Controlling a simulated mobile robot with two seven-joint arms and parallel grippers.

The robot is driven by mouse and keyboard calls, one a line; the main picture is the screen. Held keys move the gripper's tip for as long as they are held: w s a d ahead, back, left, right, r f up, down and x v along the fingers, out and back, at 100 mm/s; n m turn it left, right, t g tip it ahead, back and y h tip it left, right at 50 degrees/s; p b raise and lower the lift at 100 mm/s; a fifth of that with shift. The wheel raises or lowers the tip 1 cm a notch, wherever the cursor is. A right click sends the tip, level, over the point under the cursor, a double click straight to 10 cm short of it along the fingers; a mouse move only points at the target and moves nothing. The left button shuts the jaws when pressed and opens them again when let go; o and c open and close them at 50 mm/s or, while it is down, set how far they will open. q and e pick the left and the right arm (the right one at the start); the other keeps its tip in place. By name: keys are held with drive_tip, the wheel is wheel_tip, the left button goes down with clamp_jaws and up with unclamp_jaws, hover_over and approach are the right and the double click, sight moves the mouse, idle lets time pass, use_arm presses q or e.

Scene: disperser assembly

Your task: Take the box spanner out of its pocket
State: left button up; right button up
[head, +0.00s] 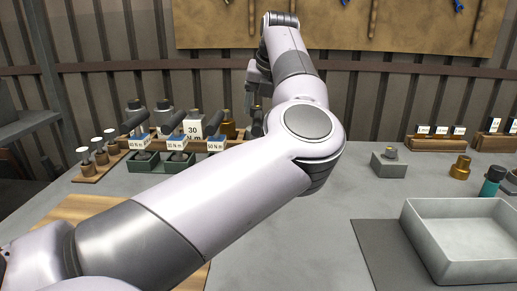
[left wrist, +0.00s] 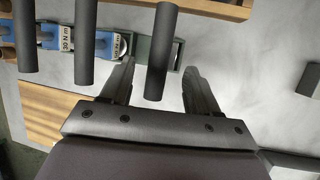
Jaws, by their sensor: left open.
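In the left wrist view, my left gripper (left wrist: 158,82) is open. Its two fingers stand on either side of a dark grey cylinder (left wrist: 160,55) that rises from a green pocket (left wrist: 178,55). The fingers look apart from the cylinder, with a gap on each side. I cannot tell for certain that this cylinder is the box spanner. In the head view, my left gripper (head: 256,92) is at the right end of the tool row, mostly covered by my own arm. My right gripper is not in view.
Dark-handled tools (head: 172,122) with torque labels stand in the green holder (head: 175,170) left of my gripper. A wooden rack (head: 92,172) stands farther left. A grey tray (head: 440,245) lies at the right. A small grey block (head: 388,168) stands behind it.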

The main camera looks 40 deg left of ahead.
sight(259, 118)
use_arm(q)
drive_tip(key=x, duration=0.5)
drive_tip(key=shift+w+a+f, duration=0.15)
drive_tip(key=shift+a+f, duration=0.15)
drive_tip(key=shift+r, duration=0.15)
clamp_jaws()
